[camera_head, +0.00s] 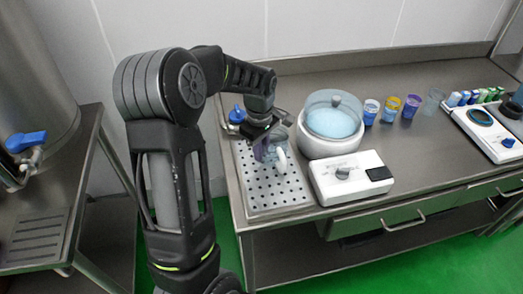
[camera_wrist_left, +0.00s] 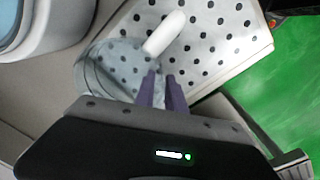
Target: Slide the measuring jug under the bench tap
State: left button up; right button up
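The measuring jug (camera_wrist_left: 108,68) is clear with a white handle (camera_wrist_left: 165,33). It stands on the perforated drain tray, and in the head view its handle (camera_head: 281,160) faces the front right. The bench tap with a blue lever (camera_head: 237,115) is at the tray's back left. My left gripper (camera_wrist_left: 161,76) has its purple fingers close together, beside the jug's wall near the handle; the handle is not between them. In the head view the gripper (camera_head: 264,151) hides much of the jug. Contact with the jug is hard to tell. My right gripper is not in view.
The drain tray (camera_head: 252,197) has free room at its front. A white pot with a clear lid (camera_head: 335,117) and a white control box (camera_head: 350,178) stand close to its right. Several coloured cups (camera_head: 390,109) stand farther right. A second blue tap (camera_head: 25,141) is at left.

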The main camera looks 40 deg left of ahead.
pick_arm(q)
jog(key=shift+o, duration=1.3)
jog(key=shift+s+r+b, duration=0.15)
jog(key=shift+r+b, duration=0.45)
jog(key=shift+r, duration=3.3)
